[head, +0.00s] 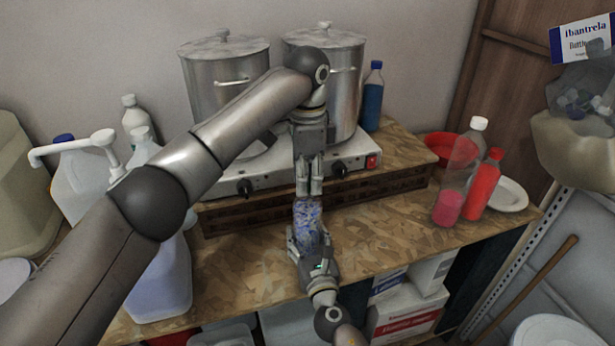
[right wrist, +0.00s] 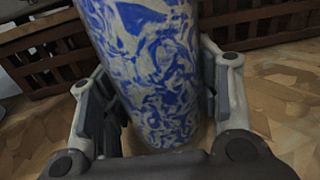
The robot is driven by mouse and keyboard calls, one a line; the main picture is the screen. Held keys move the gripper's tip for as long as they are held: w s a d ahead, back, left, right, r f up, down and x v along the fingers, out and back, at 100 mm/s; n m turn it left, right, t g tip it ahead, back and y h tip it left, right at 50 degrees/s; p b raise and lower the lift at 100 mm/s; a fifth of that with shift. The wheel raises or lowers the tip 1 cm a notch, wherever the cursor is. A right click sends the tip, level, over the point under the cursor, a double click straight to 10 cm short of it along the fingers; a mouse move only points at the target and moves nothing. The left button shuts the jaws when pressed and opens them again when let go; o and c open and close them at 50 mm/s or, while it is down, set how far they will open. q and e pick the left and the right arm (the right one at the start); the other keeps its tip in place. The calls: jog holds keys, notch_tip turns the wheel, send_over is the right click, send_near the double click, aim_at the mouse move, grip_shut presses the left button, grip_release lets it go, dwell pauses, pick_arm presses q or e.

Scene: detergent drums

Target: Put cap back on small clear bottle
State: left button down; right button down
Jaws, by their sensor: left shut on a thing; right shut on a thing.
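A small bottle (head: 307,214) with a mottled blue and white surface stands upright above or on the wooden worktop; it does not look clear. My right gripper (head: 309,246) is shut around its lower part from the front. In the right wrist view the bottle (right wrist: 158,75) fills the space between the fingers of my right gripper (right wrist: 160,110). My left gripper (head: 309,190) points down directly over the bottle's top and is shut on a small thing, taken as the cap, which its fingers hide. Whether cap and bottle neck touch cannot be seen.
Two steel pots (head: 225,75) stand on a hot plate (head: 350,160) just behind. A blue bottle (head: 373,97) is behind right. A white-capped clear bottle with pink contents (head: 449,205) and a red bottle (head: 484,186) stand right. White jugs (head: 165,285) crowd the left. The worktop between (head: 390,235) is clear.

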pick_arm(q)
jog(key=m, duration=1.1)
jog(key=shift+m, duration=0.3)
jog(key=c, duration=1.1)
grip_release()
jog(key=shift+c, duration=0.2)
jog(key=shift+r, duration=0.1)
jog(key=shift+r, duration=2.15)
